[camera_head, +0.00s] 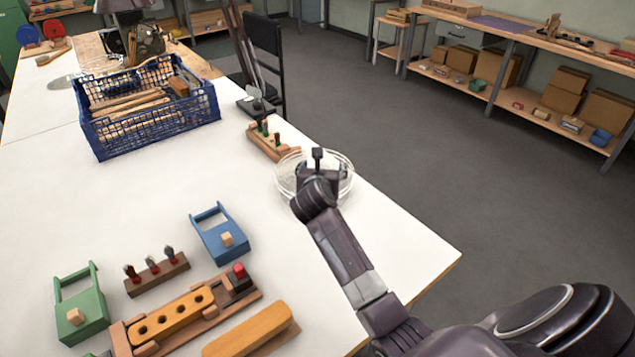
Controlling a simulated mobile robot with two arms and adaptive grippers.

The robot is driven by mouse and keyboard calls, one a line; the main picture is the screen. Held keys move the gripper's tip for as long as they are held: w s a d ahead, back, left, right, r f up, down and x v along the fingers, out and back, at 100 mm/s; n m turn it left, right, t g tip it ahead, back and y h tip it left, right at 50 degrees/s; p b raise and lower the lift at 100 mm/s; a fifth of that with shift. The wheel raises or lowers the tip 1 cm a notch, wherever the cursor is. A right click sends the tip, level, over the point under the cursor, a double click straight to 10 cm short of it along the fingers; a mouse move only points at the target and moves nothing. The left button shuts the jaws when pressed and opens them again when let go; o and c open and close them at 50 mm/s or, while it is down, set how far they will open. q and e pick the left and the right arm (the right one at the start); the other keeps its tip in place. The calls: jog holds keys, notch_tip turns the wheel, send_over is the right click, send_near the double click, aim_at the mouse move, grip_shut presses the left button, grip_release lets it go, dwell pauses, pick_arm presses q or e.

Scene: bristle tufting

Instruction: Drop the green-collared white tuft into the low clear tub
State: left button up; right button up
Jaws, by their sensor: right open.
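The low clear tub (345,184) stands near the table's right edge. My right gripper (318,160) is over the tub, and my arm and gripper hide much of its inside. The gripper is open; the fingertips are small and dark here. I cannot make out the white tuft in the tub or at the gripper. A small wooden rack (287,153) just behind the tub holds upright pieces with green collars (265,128); their bristle colour is too small to tell. My left gripper is not in view.
A blue crate (150,135) with wooden handles stands behind left. The table's middle is clear.

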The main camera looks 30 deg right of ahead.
jog(key=v, duration=1.1)
jog(key=shift+f, duration=0.1)
